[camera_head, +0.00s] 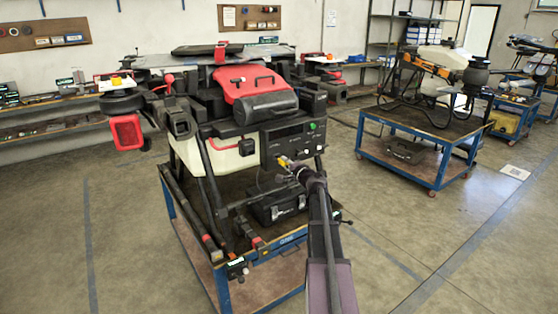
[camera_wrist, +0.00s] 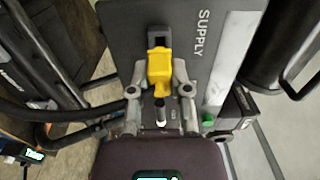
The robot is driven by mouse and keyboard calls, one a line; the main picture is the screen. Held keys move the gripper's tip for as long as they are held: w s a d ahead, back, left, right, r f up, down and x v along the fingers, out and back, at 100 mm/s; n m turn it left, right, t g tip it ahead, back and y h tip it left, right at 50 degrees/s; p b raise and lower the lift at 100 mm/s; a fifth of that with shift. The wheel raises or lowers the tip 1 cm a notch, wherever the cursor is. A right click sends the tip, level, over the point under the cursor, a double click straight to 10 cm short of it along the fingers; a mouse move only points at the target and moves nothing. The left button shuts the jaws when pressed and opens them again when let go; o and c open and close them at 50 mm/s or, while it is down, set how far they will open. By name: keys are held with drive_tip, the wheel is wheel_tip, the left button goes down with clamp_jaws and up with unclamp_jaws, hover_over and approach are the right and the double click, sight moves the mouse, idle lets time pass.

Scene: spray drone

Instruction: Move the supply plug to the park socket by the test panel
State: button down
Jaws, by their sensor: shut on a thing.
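The yellow supply plug (camera_wrist: 160,66) is between the two fingers of my gripper (camera_wrist: 161,88) in the wrist view, which are shut on it. The plug's far end is at a dark socket (camera_wrist: 158,35) on a grey panel (camera_wrist: 125,18) lettered "SUPPLY"; I cannot tell how deep it sits. In the head view the plug (camera_head: 284,161) and my gripper (camera_head: 298,170) are at the lower part of the drone's dark front panel (camera_head: 290,140). A cable runs back from the plug. I cannot make out the park socket.
A black case (camera_head: 277,205) lies below the panel. A green knob (camera_wrist: 207,120) is right of my gripper. Another cart (camera_head: 415,165) stands at right, with open floor between.

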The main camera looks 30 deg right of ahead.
drive_tip(key=shift+s, duration=1)
drive_tip(key=shift+s, duration=0.45)
drive_tip(key=a+r+p, duration=0.4)
drive_tip(key=a, duration=0.6)
drive_tip(key=shift+a, duration=0.25)
drive_tip(key=shift+w, duration=0.25)
drive_tip(key=shift+w, duration=2.65)
drive_tip(key=shift+w, duration=1.3)
